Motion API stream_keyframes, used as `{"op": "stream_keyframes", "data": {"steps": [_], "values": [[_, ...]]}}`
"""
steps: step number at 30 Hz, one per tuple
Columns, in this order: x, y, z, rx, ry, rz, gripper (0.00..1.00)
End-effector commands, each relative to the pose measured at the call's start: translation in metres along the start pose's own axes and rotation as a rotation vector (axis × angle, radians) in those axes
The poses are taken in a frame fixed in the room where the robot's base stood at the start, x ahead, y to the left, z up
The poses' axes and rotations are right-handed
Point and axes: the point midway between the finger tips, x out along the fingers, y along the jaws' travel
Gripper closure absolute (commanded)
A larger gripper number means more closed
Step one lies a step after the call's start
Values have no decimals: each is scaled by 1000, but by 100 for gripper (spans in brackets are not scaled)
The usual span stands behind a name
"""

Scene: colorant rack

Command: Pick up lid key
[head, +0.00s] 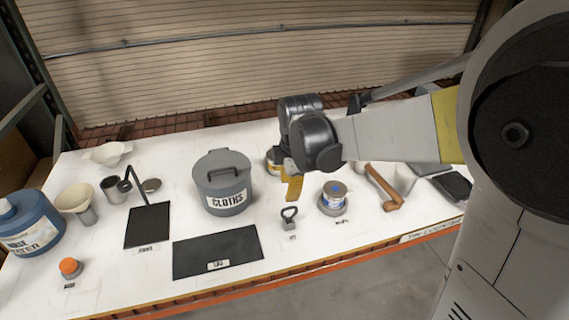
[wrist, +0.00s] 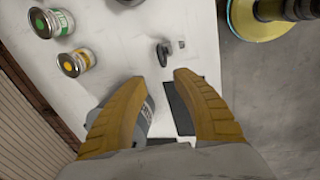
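The lid key (head: 289,215) is a small dark piece with a loop-shaped end. In the head view my arm hides most of the gripper; a yellow finger (head: 293,188) shows below the wrist, behind the key.
A grey bin marked CLOTHS (head: 222,185) stands left of the gripper; a black mat (head: 217,252) lies in front of it. A small can (head: 334,196) stands right of the key. Green-topped (wrist: 51,22) and orange-topped (wrist: 76,62) cans show in the wrist view.

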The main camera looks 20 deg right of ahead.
Motion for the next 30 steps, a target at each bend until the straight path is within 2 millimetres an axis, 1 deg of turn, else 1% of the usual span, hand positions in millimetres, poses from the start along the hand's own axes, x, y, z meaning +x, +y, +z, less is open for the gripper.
{"op": "stream_keyframes", "data": {"steps": [1,4,6,12,20,25,27,30], "values": [[2,5,-1,-40,-1,-12,66],[10,8,-1,-91,-1,-24,66],[21,8,-1,-101,-1,-27,66],[55,6,-1,-100,-1,-26,66],[73,4,0,-99,-1,-26,66],[99,-3,3,-98,-2,-26,66],[110,-2,3,-98,-2,-25,66],[117,-2,3,-98,-2,-25,66]]}}
